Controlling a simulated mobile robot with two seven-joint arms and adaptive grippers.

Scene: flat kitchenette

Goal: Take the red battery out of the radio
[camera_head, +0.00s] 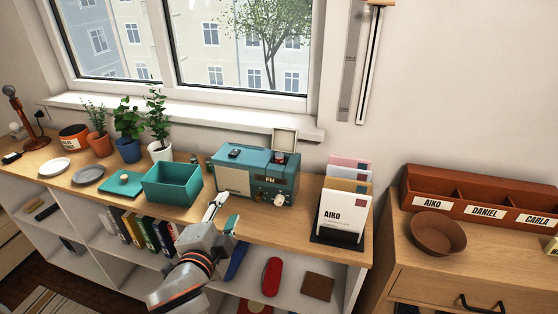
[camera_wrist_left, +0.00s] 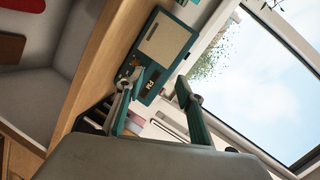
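The teal radio (camera_head: 230,180) stands upright on the wooden shelf top below the window. A cream lid (camera_head: 285,140) stands raised at its top right. The red battery (camera_head: 281,158) shows as a small red patch in the dark opening in front of the lid; most of it is hidden. My left gripper (camera_head: 226,211) is open and empty, in front of the radio and below its top, apart from it. In the left wrist view the open fingers (camera_wrist_left: 156,88) show with the radio (camera_wrist_left: 166,45) beyond them. My right gripper is not in view.
A teal open box (camera_head: 172,194) stands left of the radio. A holder with cards (camera_head: 338,239) marked AIKO stands to the right. Plants, plates and a teal lid (camera_head: 121,184) are farther left. A brown bowl (camera_head: 438,235) sits on the right cabinet.

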